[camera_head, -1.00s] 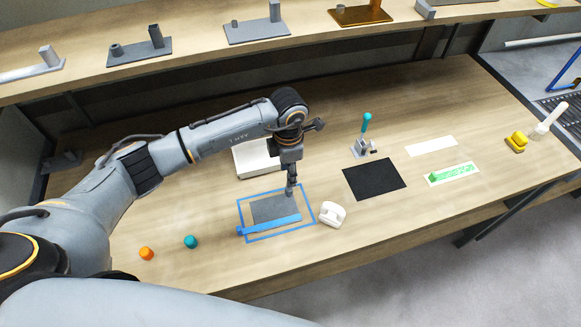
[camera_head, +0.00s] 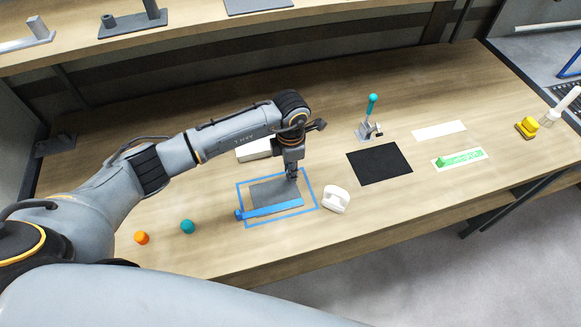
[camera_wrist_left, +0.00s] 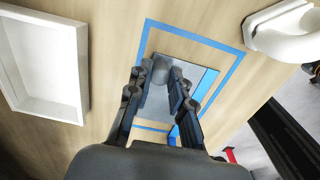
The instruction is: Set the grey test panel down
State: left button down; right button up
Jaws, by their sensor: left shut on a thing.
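The grey test panel (camera_head: 272,191) is a flat grey plate inside a blue outline (camera_head: 311,196) on the table. It also shows in the left wrist view (camera_wrist_left: 204,80). A blue strip (camera_head: 272,208) runs along its near side. My left gripper (camera_head: 292,178) is over the panel's right part, pointing down. In the left wrist view its fingers (camera_wrist_left: 161,78) are shut on a grey upright piece, apparently the panel's post. The fingers hide part of the panel. I cannot tell whether the panel's underside touches the table everywhere. My right gripper is not in view.
A white tray (camera_wrist_left: 80,62) stands behind the outline, partly hidden by my arm. A white dispenser-like object (camera_head: 336,199) is close to the outline's right. A black mat (camera_head: 379,164) lies further right. Orange (camera_head: 141,238) and teal (camera_head: 187,227) pieces lie left.

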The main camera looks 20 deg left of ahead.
pick_arm(q)
jog(key=shift+r+p, duration=1.5)
jog(key=shift+r, duration=1.05)
jog(key=shift+f, duration=0.1)
